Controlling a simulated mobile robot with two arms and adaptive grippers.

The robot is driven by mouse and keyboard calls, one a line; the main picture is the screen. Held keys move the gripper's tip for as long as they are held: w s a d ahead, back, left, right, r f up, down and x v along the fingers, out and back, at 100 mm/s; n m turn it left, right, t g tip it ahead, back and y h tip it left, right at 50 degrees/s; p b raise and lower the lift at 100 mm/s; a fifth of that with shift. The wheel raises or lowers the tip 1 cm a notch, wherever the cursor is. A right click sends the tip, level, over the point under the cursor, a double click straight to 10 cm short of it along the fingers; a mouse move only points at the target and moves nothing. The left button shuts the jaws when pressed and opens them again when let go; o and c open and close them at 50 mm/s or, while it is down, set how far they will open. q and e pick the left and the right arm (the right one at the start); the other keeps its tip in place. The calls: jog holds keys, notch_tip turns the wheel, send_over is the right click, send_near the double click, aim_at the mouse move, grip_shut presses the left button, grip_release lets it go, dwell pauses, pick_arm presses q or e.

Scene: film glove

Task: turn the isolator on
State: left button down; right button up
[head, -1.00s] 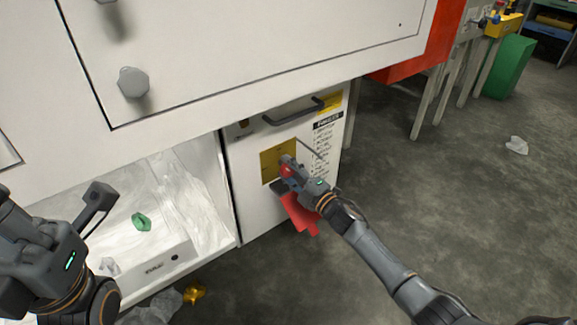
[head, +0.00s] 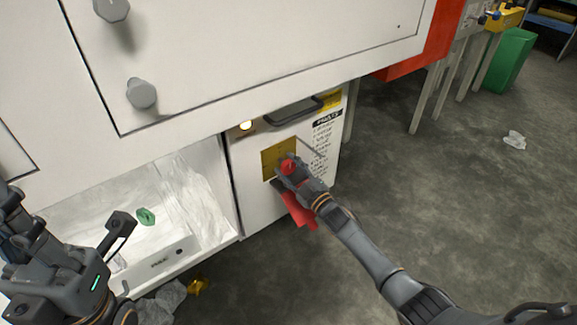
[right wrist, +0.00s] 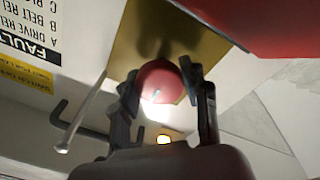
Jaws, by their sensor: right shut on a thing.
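The isolator is a red round knob (head: 287,166) on a yellow plate (head: 270,160) on the white cabinet front. My right gripper (head: 290,172) is shut on the knob. In the right wrist view, the knob (right wrist: 158,82) sits between its two dark fingers, with the yellow plate (right wrist: 190,38) behind. A small lamp (head: 246,125) above the plate glows; it also shows bright in the right wrist view (right wrist: 164,139). A red flap (head: 300,212) hangs below the knob. My left gripper (head: 66,215) is open and empty at the lower left.
A dark handle (head: 292,112) and a thin rod (head: 311,147) are close to the knob. The bench overhangs above. An open white bay (head: 185,195) with a green scrap (head: 145,216) lies left. The floor at right is mostly clear.

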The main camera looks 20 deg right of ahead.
dwell(0.4)
jog(key=o, duration=1.2)
jog(key=shift+c, duration=0.2)
jog(key=shift+s, duration=0.1)
jog(key=v, duration=1.1)
jog(key=shift+s+d, duration=0.2)
jog(key=shift+s, duration=0.15)
